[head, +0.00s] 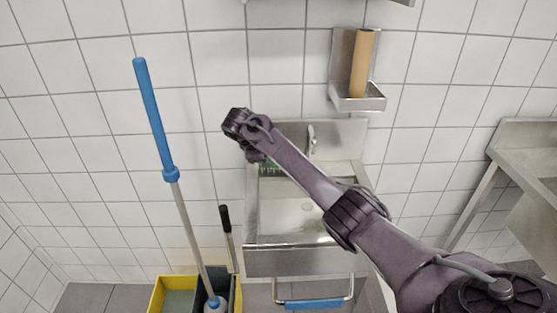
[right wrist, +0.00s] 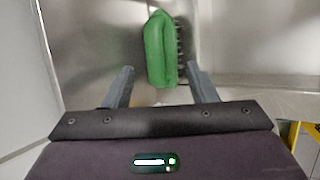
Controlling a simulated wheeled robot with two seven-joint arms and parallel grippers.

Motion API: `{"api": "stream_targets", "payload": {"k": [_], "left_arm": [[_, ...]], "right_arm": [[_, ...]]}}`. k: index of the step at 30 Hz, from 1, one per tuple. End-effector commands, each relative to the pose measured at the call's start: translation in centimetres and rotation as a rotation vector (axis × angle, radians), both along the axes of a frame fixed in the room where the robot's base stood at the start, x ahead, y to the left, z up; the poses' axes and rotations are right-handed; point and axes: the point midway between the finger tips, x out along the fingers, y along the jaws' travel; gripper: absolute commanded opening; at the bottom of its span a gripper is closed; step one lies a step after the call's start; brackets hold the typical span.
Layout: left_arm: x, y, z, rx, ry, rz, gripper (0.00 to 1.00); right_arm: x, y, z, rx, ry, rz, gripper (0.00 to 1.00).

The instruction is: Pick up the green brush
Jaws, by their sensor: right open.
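The green brush (right wrist: 160,48) lies in the steel sink, its dark bristles along its right side in the right wrist view. In the head view only a small green part of it (head: 270,170) shows at the sink's left, below my right arm. My right gripper (right wrist: 160,82) is open, with its two fingers apart on either side of the brush's near end. I cannot tell whether they touch it. In the head view the right gripper's fingers are hidden behind the wrist. My left gripper is not in view.
The steel sink (head: 260,262) is mounted on the tiled wall, with a tap (head: 312,138) at its back. A blue-handled mop (head: 154,115) stands in a yellow bucket (head: 158,292) at left. A steel holder (head: 345,102) hangs above, and a steel counter (head: 530,130) stands at right.

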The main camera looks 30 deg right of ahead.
Motion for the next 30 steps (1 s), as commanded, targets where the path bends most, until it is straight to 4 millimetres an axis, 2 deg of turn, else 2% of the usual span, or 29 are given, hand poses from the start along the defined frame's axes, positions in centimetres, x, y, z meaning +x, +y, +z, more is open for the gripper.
{"api": "stream_targets", "payload": {"k": [6, 9, 14, 20, 23, 29, 30], "left_arm": [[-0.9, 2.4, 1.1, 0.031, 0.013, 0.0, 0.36], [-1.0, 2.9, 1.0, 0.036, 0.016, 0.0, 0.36], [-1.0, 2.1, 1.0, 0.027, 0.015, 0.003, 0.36], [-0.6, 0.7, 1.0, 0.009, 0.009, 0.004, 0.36], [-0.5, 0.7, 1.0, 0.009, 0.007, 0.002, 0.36], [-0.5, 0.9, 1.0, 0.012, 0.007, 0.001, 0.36], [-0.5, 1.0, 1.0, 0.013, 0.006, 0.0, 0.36]], "right_arm": [[0.1, -2.1, -1.9, 0.0, 0.002, -0.002, 0.52], [0.3, -2.9, -3.3, 0.001, 0.002, -0.001, 0.52], [0.7, -3.5, -4.3, 0.001, -0.001, 0.0, 0.52], [0.7, -3.5, -4.3, 0.001, -0.002, 0.001, 0.52], [0.7, -3.5, -4.3, 0.001, -0.002, 0.001, 0.43], [0.7, -3.5, -4.3, 0.002, -0.001, 0.0, 0.17], [0.7, -3.5, -4.3, 0.001, -0.002, 0.001, 0.15]]}}
